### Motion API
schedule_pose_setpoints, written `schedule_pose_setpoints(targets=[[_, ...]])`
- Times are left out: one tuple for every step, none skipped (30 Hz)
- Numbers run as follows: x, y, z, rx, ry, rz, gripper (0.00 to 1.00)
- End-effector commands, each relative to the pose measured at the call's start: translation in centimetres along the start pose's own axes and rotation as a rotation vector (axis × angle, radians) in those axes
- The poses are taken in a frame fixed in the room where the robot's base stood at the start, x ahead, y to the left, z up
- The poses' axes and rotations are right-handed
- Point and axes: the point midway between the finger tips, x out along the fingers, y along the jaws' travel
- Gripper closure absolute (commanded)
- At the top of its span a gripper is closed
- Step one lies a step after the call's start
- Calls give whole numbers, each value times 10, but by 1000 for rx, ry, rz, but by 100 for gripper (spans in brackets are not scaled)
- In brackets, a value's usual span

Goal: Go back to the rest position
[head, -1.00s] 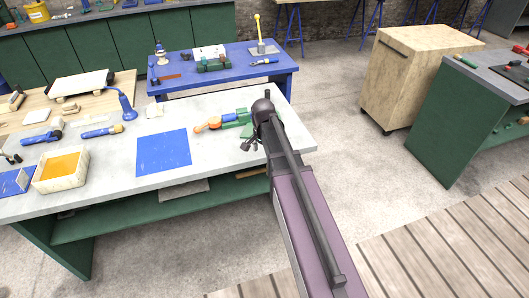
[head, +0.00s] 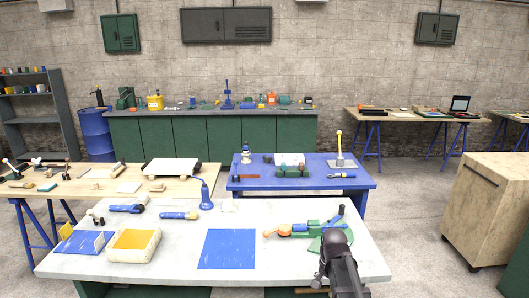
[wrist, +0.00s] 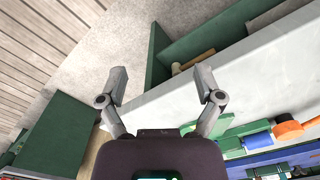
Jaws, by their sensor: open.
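My gripper (wrist: 161,84) is open in the wrist view, its two fingers spread wide with nothing between them. It is beside the edge of the pale grey workbench (wrist: 262,80), with part of the floor below it. In the head view my dark wrist shows at the bench's right end, and the fingers cannot be made out there. The green tool with blue and orange parts (head: 300,229) lies on the bench (head: 180,265) just behind my wrist. It also shows at the right in the wrist view (wrist: 258,138), apart from the fingers.
A blue mat (head: 227,249), a cream bin with orange inside (head: 131,258) and a blue tray (head: 85,242) are on the bench. A blue table (head: 350,183) stands behind it. A wooden cabinet (head: 487,210) is at the right, with open floor between it and the bench.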

Motion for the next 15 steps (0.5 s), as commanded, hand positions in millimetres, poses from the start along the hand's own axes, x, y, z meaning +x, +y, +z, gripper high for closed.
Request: schedule_pose_setpoints(targets=[[0, 6, 18, -68, 0, 0, 15], [0, 8, 26, -113, 0, 0, 15], [0, 10, 35, -173, 0, 0, 15], [0, 12, 42, -218, 0, 0, 15], [0, 14, 49, -263, 0, 0, 15], [0, 16, 58, -318, 0, 0, 15], [0, 17, 64, -359, 0, 0, 15], [0, 18, 69, -398, 0, 0, 15], [0, 20, 76, -443, 0, 1, 15], [0, 21, 80, -475, 0, 1, 15], [0, 22, 84, -503, 0, 1, 15], [0, 24, 88, -535, 0, 1, 15], [0, 24, 91, -554, 0, 1, 15], [0, 25, 93, -571, 0, 1, 15], [0, 25, 95, -590, 0, 1, 15]])
